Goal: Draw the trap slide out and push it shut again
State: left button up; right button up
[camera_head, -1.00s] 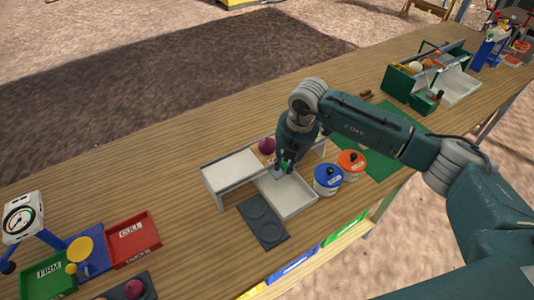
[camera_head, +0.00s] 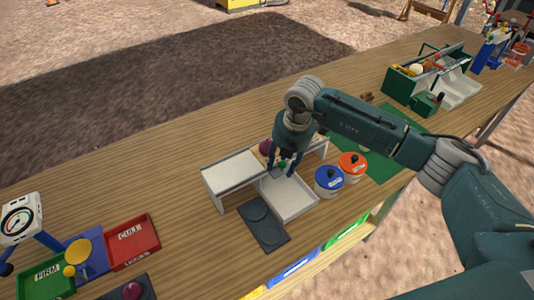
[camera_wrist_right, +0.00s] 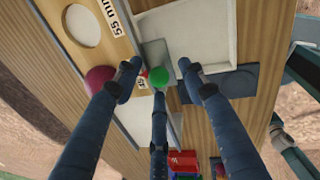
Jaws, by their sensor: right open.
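My right gripper (camera_head: 283,164) is open, fingers pointing down over the white sizing stand (camera_head: 231,173) and its white tray (camera_head: 292,198). A green knob (camera_head: 283,162) shows among its fingers. Contact with the knob is unclear. My left gripper is not in view.
A purple onion (camera_head: 266,147) is close behind the gripper. A dark plate (camera_head: 262,224) lies in front. Red (camera_head: 132,240) and green (camera_head: 45,279) trays are at lower left.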

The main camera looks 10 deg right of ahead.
jog(key=shift+r, duration=0.1)
jog(key=shift+r+p, duration=1.85)
jog(key=shift+r, duration=1.1)
